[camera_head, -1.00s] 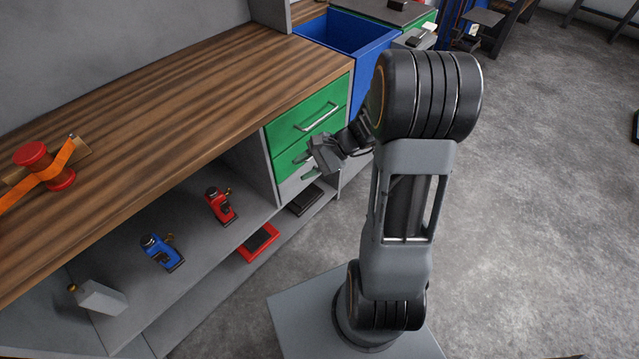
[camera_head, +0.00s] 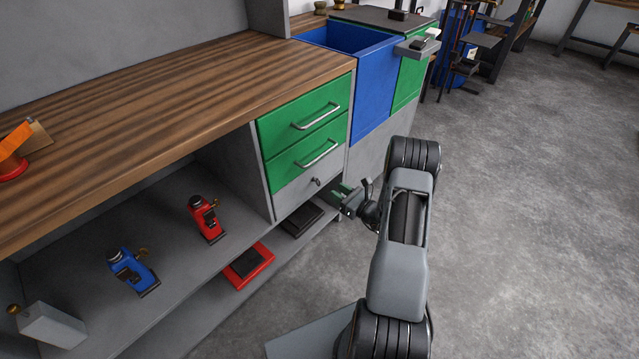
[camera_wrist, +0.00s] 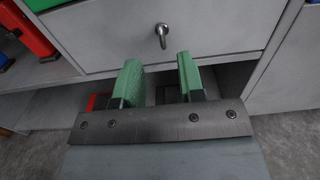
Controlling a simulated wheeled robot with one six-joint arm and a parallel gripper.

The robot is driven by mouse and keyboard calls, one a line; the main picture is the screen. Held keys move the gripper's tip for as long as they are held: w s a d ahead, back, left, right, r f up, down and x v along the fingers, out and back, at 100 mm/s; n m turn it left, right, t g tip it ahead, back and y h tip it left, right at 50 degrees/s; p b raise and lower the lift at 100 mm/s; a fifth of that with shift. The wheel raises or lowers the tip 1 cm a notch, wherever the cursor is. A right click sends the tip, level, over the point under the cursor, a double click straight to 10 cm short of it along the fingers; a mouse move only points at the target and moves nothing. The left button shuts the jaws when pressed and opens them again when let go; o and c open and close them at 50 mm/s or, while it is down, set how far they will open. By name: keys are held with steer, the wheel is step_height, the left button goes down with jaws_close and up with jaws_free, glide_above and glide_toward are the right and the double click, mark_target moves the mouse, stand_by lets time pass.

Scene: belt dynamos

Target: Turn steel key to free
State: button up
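The steel key (camera_head: 316,182) sits in the front of a grey drawer (camera_head: 292,192), below two green drawers. In the wrist view the key (camera_wrist: 161,32) is a small metal piece with a hanging bow, on the grey drawer front (camera_wrist: 105,35). My gripper (camera_head: 340,194) is just in front of and below the drawer in the head view. In the wrist view its two green fingers (camera_wrist: 160,80) are spread apart with nothing between them. The key lies beyond the fingertips, roughly centred between them and apart from them.
Green drawers (camera_head: 303,120) with bar handles are above the grey one. The blue bin (camera_head: 372,110) stands to the right. Red tool (camera_head: 207,220) and blue tool (camera_head: 133,270) stand on the open shelf at left. The grey floor (camera_head: 520,200) at right is clear.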

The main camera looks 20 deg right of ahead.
mark_target(320, 180)
steer(key=b+x, duration=0.1)
steer(key=x, duration=0.8)
steer(key=shift+b, duration=0.4)
jaws_close()
